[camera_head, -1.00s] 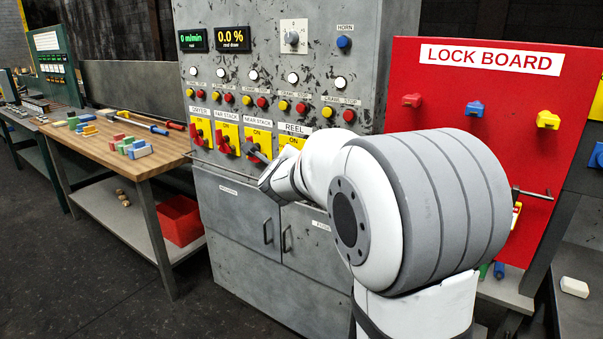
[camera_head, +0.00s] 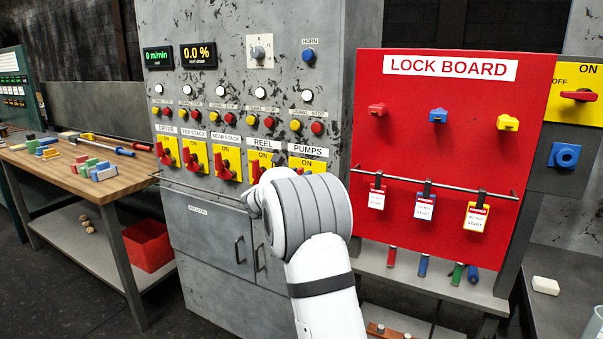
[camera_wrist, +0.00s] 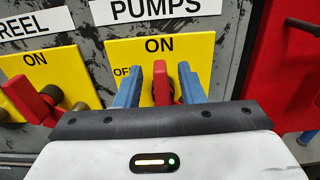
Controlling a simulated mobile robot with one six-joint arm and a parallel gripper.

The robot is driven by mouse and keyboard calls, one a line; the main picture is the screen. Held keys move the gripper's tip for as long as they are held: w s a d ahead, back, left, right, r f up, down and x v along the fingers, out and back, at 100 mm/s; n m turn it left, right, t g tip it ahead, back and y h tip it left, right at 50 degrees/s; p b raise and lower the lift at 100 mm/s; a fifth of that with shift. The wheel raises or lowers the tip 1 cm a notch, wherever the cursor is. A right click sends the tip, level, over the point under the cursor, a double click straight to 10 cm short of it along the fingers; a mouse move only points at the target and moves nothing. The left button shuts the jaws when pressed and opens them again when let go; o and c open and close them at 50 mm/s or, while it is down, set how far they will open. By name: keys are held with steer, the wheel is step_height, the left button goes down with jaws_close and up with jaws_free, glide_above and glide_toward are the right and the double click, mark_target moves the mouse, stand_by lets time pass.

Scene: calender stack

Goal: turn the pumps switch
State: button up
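The pumps switch is a yellow plate (camera_wrist: 205,50) under a PUMPS label, with a red handle (camera_wrist: 161,86). ON is printed at its top and OFF at its left, partly covered by a finger. The handle stands about upright toward ON. My gripper (camera_wrist: 160,78) is open, its two blue fingers on either side of the handle with a gap showing on each side. In the head view the pumps plate (camera_head: 309,163) shows just above my arm; my gripper is hidden there behind my arm.
The reel switch (camera_head: 257,163) is close on the left of the pumps switch. The red lock board (camera_head: 400,150) stands close on the right, with a rail (camera_head: 440,188) carrying tagged locks. A wooden bench (camera_head: 125,182) is at the left.

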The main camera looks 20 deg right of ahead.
steer(key=shift+w+d, duration=0.25)
steer(key=shift+d, duration=0.1)
steer(key=shift+c, duration=0.4)
jaws_close()
